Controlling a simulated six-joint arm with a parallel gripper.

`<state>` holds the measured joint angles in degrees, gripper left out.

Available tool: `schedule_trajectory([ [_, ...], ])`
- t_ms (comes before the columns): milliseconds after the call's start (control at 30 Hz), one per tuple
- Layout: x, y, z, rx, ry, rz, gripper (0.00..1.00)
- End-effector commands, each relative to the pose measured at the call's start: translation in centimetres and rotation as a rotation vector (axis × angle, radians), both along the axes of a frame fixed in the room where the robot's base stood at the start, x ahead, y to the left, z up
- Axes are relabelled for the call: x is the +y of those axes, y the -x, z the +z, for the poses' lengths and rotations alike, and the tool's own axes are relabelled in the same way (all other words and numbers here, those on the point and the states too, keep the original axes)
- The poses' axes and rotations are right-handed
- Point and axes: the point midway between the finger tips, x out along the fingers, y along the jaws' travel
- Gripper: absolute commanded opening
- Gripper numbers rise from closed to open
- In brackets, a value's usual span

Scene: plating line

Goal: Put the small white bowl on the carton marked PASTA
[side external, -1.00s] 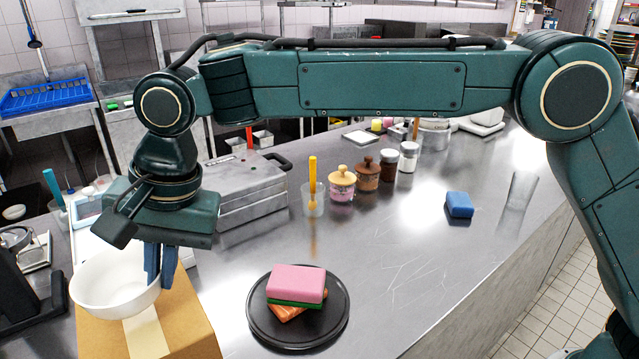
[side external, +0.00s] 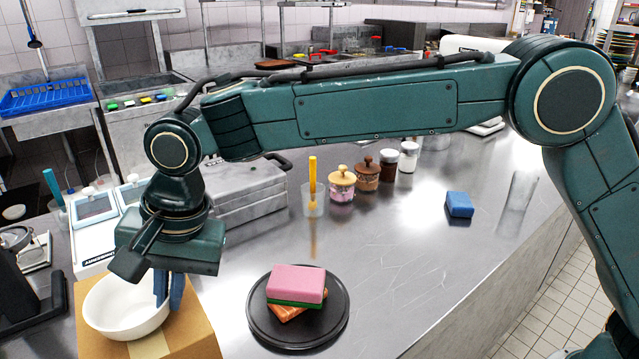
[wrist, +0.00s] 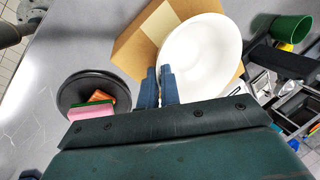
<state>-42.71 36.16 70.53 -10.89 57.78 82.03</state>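The small white bowl (side external: 120,308) is upright over the top of a brown cardboard carton (side external: 195,335). I cannot tell whether it touches the carton. No PASTA marking is readable; a pale tape strip runs across the carton's top. My gripper (side external: 170,300) points down at the bowl's right side, its blue fingers closed about the rim. In the wrist view, the fingertips (wrist: 160,72) pinch the bowl's (wrist: 205,55) left edge, and the carton (wrist: 130,42) shows beneath and to the left of it.
A black plate (side external: 335,325) with a pink-and-green sponge (side external: 296,284) and an orange-brown slab stands just right of the carton. A grey metal box (side external: 255,190), jars and a cup with a yellow-handled tool stand farther back. A blue block (side external: 459,204) lies on the clear right-hand counter.

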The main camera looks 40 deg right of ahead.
Motion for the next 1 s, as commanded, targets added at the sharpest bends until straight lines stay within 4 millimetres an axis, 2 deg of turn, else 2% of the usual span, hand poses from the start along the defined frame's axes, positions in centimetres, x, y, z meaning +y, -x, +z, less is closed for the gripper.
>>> schedule_trajectory([
  [33,0.0,0.0,-0.1,0.000,-0.001,0.000,0.00],
  [100,0.0,0.0,-0.1,0.000,0.000,0.000,0.16],
  [167,0.0,0.0,-0.1,0.000,0.000,0.000,0.26],
  [467,0.0,0.0,-0.1,0.000,0.000,0.000,0.26],
  [667,-0.1,0.0,0.7,0.000,0.000,0.000,0.26],
  [867,-0.6,0.3,2.7,-0.002,-0.001,-0.001,0.26],
  [1000,-1.2,0.5,4.8,-0.002,-0.002,0.000,0.26],
])
